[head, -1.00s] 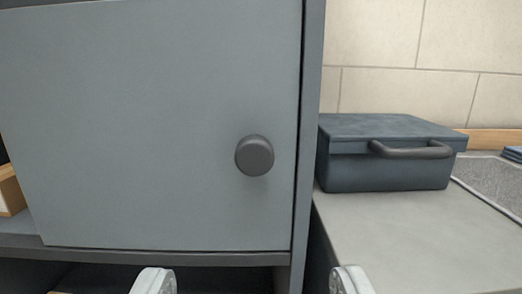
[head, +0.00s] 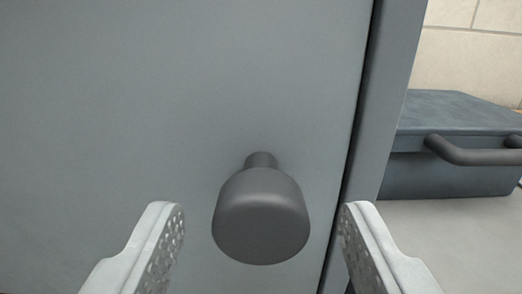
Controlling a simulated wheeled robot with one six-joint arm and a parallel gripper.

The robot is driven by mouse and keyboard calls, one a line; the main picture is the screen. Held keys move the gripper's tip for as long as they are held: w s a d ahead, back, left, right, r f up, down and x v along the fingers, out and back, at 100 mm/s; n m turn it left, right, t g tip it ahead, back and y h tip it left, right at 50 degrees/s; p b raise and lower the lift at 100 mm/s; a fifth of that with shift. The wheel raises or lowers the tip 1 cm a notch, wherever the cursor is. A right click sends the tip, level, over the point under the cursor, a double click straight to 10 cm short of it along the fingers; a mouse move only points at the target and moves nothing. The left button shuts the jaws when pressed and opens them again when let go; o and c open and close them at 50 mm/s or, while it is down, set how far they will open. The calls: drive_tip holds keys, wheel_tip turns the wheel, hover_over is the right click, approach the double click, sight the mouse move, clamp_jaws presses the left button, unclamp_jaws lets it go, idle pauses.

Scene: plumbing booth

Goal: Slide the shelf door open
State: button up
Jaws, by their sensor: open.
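The shelf door (head: 120,100) is a flat grey panel that fills most of the head view. Its dark grey round knob (head: 261,215) sticks out towards me near the panel's right edge. My gripper (head: 261,222) is open, with one pale finger to the left of the knob and one to the right. Gaps show between the knob and both fingers, so neither appears to touch it. The door's left edge and bottom edge are out of view.
The shelf's upright frame (head: 385,110) stands just right of the door, behind a narrow dark gap. Beyond it a blue-grey toolbox (head: 440,180) with a dark handle sits on a light counter (head: 450,245). A tiled wall (head: 465,60) is behind.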

sight(258, 233)
drive_tip(key=shift+w, duration=1.5)
drive_tip(key=shift+c, duration=0.2)
clamp_jaws()
